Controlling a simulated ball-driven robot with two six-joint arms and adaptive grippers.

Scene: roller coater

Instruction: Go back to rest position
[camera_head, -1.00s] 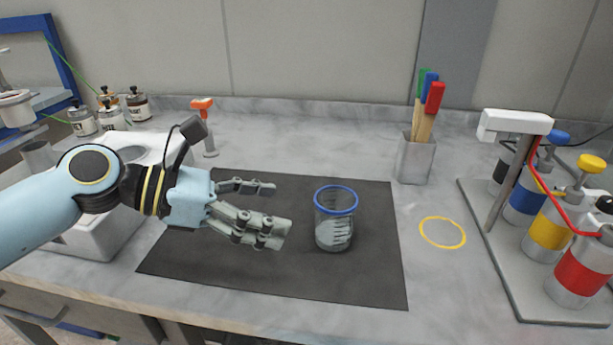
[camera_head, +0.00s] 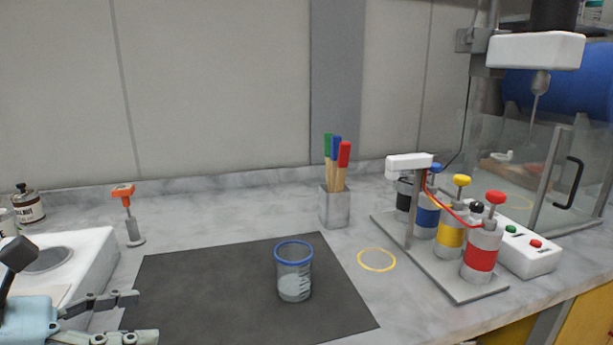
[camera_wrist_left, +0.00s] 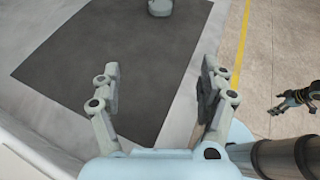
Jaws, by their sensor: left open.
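My left gripper (camera_head: 138,317) is at the lower left of the head view, its fingers apart with nothing between them. In the left wrist view its two fingers (camera_wrist_left: 160,85) are spread over the dark mat. A clear beaker with a blue rim (camera_head: 294,272) stands upright on the dark mat (camera_head: 200,275), to the right of the gripper and apart from it. The beaker's lower part also shows at the top of the left wrist view (camera_wrist_left: 160,8). At the right of the wrist view another dark, jointed gripper (camera_wrist_left: 295,98) shows over the floor; its jaw state is unclear.
A holder (camera_head: 335,206) with colored-handled sticks stands behind the mat. A yellow ring (camera_head: 376,259) marks the counter. A pump rack with red (camera_head: 481,252), yellow and blue bottles is at right, near a glass-fronted machine (camera_head: 530,165). A white device (camera_head: 75,265) is at left.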

